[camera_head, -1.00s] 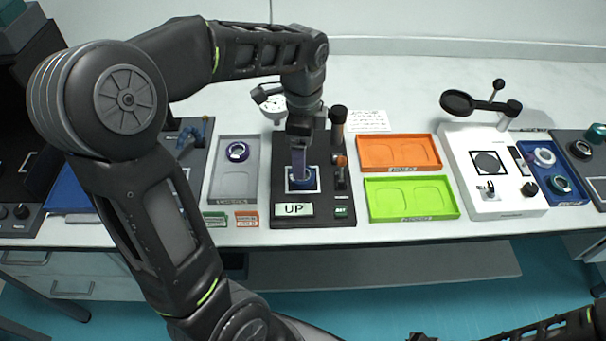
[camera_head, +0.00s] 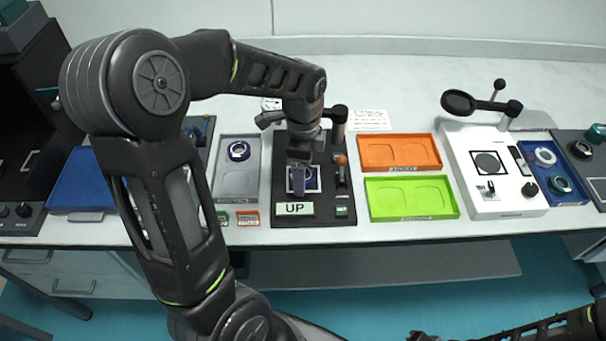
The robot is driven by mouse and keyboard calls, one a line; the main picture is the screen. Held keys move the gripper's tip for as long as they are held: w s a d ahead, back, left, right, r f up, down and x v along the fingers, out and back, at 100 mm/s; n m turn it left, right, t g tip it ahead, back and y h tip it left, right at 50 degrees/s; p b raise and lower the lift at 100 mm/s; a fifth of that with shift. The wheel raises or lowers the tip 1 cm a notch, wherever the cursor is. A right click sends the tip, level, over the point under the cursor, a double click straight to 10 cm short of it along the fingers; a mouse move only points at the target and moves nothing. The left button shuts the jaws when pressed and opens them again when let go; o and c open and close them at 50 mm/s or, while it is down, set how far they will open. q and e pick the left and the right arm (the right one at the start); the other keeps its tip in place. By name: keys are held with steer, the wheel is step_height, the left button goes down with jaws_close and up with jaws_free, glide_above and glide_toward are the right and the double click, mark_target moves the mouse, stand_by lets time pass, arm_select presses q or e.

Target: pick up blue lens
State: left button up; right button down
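My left gripper (camera_head: 298,182) points down over the square white-edged pad (camera_head: 317,187) of the black station, which has an "UP" label. I see its fingers nearly edge-on, so their opening does not show. Dark blue shows on the pad beside the fingers, but I cannot tell whether it is the blue lens; the gripper covers most of that spot. Another dark blue-purple ringed lens (camera_head: 238,151) sits in the grey tray (camera_head: 237,184), left of the station and apart from the gripper. My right gripper is not clearly in view; only part of that arm shows at bottom right.
Right of the station lie an orange tray (camera_head: 398,140) and a green tray (camera_head: 380,211), both empty. Further right are a white device (camera_head: 505,202) with a round black magnifier and a blue tray (camera_head: 574,198) with ringed lenses. Small green and orange labels lie in front.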

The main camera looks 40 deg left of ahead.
arm_select(q)
steer(key=shift+c, duration=0.3)
steer(key=c, duration=1.6)
step_height(320, 180, up, 10)
stand_by(0.6)
